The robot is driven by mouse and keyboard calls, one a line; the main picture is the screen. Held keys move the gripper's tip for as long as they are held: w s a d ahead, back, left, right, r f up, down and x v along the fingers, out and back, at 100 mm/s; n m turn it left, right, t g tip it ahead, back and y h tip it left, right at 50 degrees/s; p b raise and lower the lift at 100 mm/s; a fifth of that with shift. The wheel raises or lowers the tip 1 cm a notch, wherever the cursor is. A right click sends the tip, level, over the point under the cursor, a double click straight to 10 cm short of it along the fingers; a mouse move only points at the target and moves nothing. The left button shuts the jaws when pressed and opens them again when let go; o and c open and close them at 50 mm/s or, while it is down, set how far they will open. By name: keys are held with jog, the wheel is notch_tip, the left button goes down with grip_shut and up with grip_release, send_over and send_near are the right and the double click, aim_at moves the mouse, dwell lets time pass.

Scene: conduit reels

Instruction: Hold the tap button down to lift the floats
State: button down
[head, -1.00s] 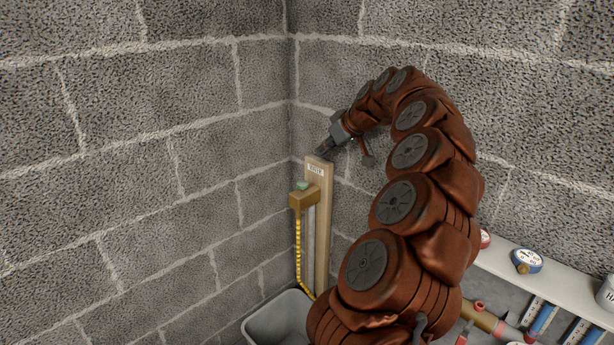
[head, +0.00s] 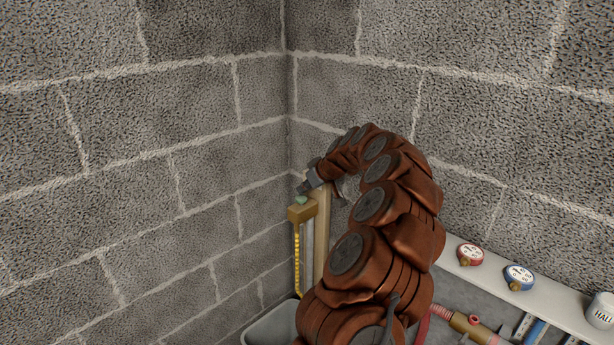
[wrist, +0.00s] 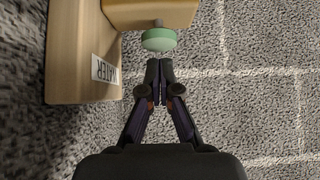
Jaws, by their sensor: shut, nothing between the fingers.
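The tap button is a round green cap (wrist: 159,39) on a short stem. It sticks out of a brass-coloured block (wrist: 160,12); in the head view the block (head: 301,212) is on a wooden post (head: 322,225). My gripper (wrist: 160,68) is shut and empty, its fingertips close to the cap with a small gap in the wrist view. I cannot tell its depth from the cap. In the head view my gripper (head: 304,186) is just above the button (head: 301,199). A yellow beaded strand (head: 297,262), perhaps the floats, hangs below the block beside a clear tube.
The post bears a label reading WATER (wrist: 104,72). A grey basin (head: 272,326) stands below. Block walls meet in the corner close behind. A shelf (head: 497,283) at the right holds a red gauge (head: 470,253), a blue gauge (head: 519,276) and a white mug (head: 601,310).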

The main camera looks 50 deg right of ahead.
aim_at(304, 199)
jog(key=shift+f, duration=0.5)
notch_tip(304, 199, down, 2)
jog(key=b, duration=0.3)
jog(key=shift+f, duration=0.15)
jog(key=shift+s+a+f, duration=0.1)
jog(key=shift+f, duration=0.1)
dwell(2.6)
jog(key=shift+r, duration=0.1)
notch_tip(304, 199, up, 5)
jog(key=shift+s+f+b, duration=0.1)
jog(key=shift+f+b, duration=0.1)
jog(key=shift+b, duration=0.3)
jog(key=b+v, duration=0.2)
jog(key=v, duration=0.7)
jog(key=shift+s+r, duration=0.2)
jog(key=shift+r, duration=0.15)
